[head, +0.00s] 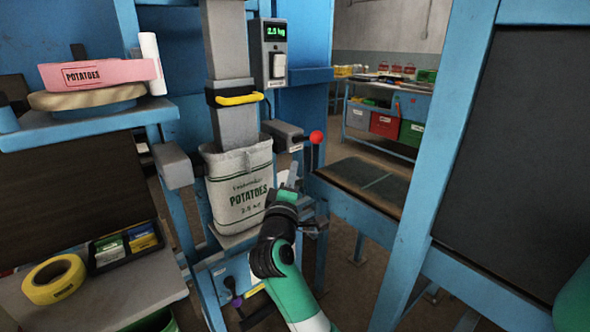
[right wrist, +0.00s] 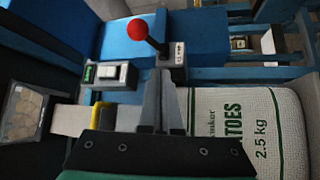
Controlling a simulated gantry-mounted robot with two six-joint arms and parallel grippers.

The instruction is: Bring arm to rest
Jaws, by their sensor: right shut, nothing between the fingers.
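My right gripper (head: 291,178) is shut and empty, just right of the potato sack in the head view. Its closed fingers also show in the right wrist view (right wrist: 161,100). I cannot tell whether it touches anything. The white sack (head: 238,190) marked POTATOES 2.5 kg stands upright under the grey spout, between two grey side clamps. The sack also shows at the right of the right wrist view (right wrist: 245,120). My left gripper is not in view.
A red-knobbed lever (head: 316,138) stands close behind my right gripper. A scale display (head: 274,32) reads 2.5 kg. A yellow handle (head: 238,98) is on the spout. A shelf with yellow tape (head: 53,279) is at left. A bench (head: 365,188) lies at right.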

